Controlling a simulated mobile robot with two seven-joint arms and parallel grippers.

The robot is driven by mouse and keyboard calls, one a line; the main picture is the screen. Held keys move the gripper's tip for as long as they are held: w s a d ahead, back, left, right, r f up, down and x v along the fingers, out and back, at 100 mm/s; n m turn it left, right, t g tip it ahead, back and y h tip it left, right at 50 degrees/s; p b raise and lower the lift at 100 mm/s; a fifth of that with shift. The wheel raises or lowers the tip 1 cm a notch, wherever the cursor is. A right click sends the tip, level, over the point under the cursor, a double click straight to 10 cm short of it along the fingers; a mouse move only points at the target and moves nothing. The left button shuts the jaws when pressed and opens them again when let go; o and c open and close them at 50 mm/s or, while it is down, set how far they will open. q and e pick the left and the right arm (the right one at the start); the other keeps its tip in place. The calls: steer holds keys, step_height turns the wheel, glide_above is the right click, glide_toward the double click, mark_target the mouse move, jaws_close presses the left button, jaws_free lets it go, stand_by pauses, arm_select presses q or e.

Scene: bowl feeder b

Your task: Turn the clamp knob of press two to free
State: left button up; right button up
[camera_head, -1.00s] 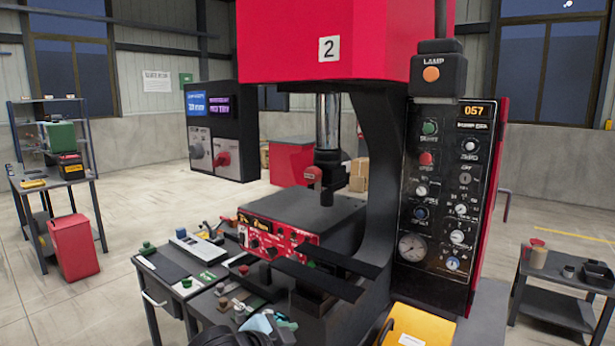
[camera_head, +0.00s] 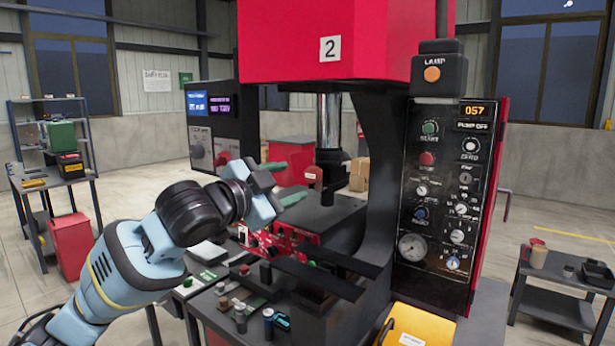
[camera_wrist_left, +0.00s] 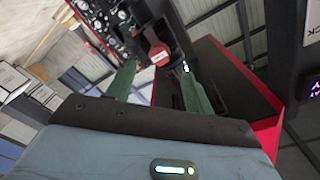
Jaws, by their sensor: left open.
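Press two, marked by a white "2" plate (camera_head: 330,49), stands in the centre of the head view. Its red clamp knob (camera_head: 315,174) sits at the side of the ram, above the dark press table. My left gripper (camera_head: 297,179) is open, with its two green fingers pointing right at the knob, just left of it. In the left wrist view the red knob (camera_wrist_left: 158,54) shows between and beyond the open fingers (camera_wrist_left: 158,67). I see no clear contact. The knob's pointer marks are too small to read. My right gripper is not in view.
A control panel (camera_head: 441,190) with dials fills the press's right side. A red control box (camera_head: 270,243) is partly hidden below my left gripper. A bench with small bottles (camera_head: 240,318) stands in front. A yellow box (camera_head: 408,326) is at lower right.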

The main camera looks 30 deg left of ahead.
mark_target(310, 175)
arm_select(q)
steer(key=w, duration=0.4)
steer(key=w+d, duration=0.1)
steer(key=w, duration=0.1)
steer(key=shift+w, duration=0.3)
steer(key=c, duration=1)
steer(key=shift+o, duration=0.2)
